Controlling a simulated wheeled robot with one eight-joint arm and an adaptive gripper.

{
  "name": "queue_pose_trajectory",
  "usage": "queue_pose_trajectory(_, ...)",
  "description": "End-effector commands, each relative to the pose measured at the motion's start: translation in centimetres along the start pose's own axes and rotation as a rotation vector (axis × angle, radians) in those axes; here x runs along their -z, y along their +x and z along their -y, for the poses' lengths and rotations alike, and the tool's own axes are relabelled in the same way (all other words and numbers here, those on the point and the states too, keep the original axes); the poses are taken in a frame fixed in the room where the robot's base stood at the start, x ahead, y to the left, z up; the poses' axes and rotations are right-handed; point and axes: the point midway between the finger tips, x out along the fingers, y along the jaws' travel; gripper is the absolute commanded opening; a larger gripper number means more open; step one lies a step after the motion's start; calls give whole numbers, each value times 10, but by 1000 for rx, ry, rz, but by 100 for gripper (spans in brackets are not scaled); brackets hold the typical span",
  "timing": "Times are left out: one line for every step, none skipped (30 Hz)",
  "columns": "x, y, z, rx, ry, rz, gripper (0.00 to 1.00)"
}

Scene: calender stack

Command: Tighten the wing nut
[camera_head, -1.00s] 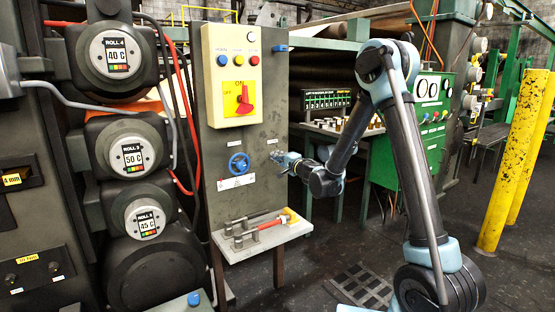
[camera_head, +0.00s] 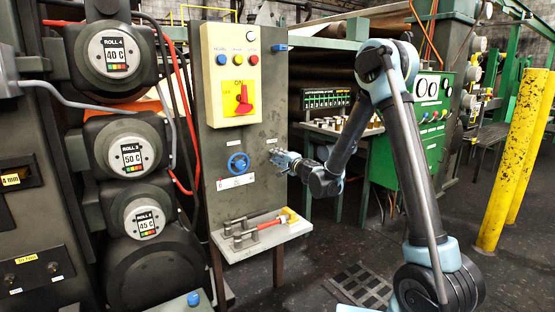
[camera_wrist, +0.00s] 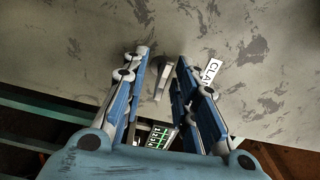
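The wing nut (camera_wrist: 162,80) is a small grey winged piece standing out from the grey panel (camera_wrist: 70,45), beside a white label (camera_wrist: 211,74) whose visible letters read "CLA". In the wrist view, it stands between the two blue-and-grey fingers of my gripper (camera_wrist: 163,58). The fingers are spread, with visible gaps on both sides of the nut, so I see no grip on it. In the head view my gripper (camera_head: 278,156) is at the right part of the upright panel (camera_head: 222,142), below a small label. There the nut is too small and covered to make out clearly.
A blue handwheel (camera_head: 238,163) is left of my gripper on the panel. Above it is a yellow box (camera_head: 215,95) with a red switch. A shelf (camera_head: 252,243) with a red-handled tool juts out below. Rolls stand left; a green cabinet (camera_head: 433,150) stands behind my arm.

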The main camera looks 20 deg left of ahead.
Motion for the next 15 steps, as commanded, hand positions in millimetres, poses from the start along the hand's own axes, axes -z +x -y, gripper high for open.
queue_pose_trajectory(0, 0, 0, 0, 0, 0, 27)
queue_pose_trajectory(0, -1, 0, 0, 0, 1, 27)
queue_pose_trajectory(0, -3, 0, 0, 0, 1, 27)
queue_pose_trajectory(0, -5, 0, 0, 0, 0, 27)
queue_pose_trajectory(0, -8, 0, 0, 0, 0, 27)
queue_pose_trajectory(0, -12, 0, 0, 0, 0, 27)
queue_pose_trajectory(0, -16, 0, 1, 0, 0, 27)
queue_pose_trajectory(0, -20, 0, 1, 0, 0, 27)
queue_pose_trajectory(0, -28, 0, 1, 0, 0, 27)
queue_pose_trajectory(0, -33, 0, 1, 0, 0, 27)
queue_pose_trajectory(0, -39, 0, 1, 0, 0, 27)
queue_pose_trajectory(0, -47, 0, 1, 0, 0, 27)
queue_pose_trajectory(0, -53, 0, 2, 0, 0, 27)
queue_pose_trajectory(0, -59, -1, 2, 0, 0, 27)
queue_pose_trajectory(1, -67, -1, 2, 0, -1, 27)
